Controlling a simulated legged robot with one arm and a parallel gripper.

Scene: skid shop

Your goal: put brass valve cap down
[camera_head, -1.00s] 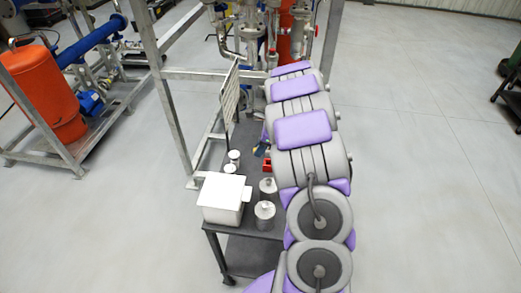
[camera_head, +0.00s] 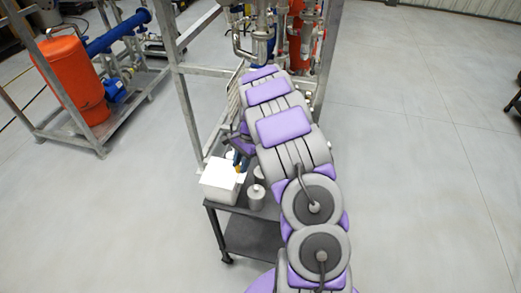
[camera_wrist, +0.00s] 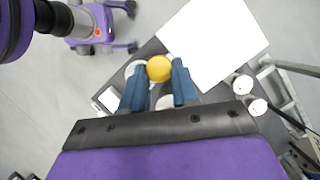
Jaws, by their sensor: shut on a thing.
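The brass valve cap (camera_wrist: 159,68) is a round yellow piece between the blue fingertips of my gripper (camera_wrist: 158,84) in the wrist view. My gripper is shut on it and holds it over the dark cart (camera_wrist: 208,97). In the head view the cap is a small yellow spot (camera_head: 238,169) at the tip of my gripper, just above the back right of the white box (camera_head: 219,185). The gap between the cap and the surfaces below cannot be told. The fingers partly hide pale round lids beneath them.
Lidded metal canisters (camera_head: 256,197) stand right of the box on the cart top (camera_head: 231,211). The wrist view shows two small white-topped cylinders (camera_wrist: 242,84) beside the box. A steel frame (camera_head: 187,110) with pipework stands behind the cart. Open floor (camera_head: 430,190) lies to the right.

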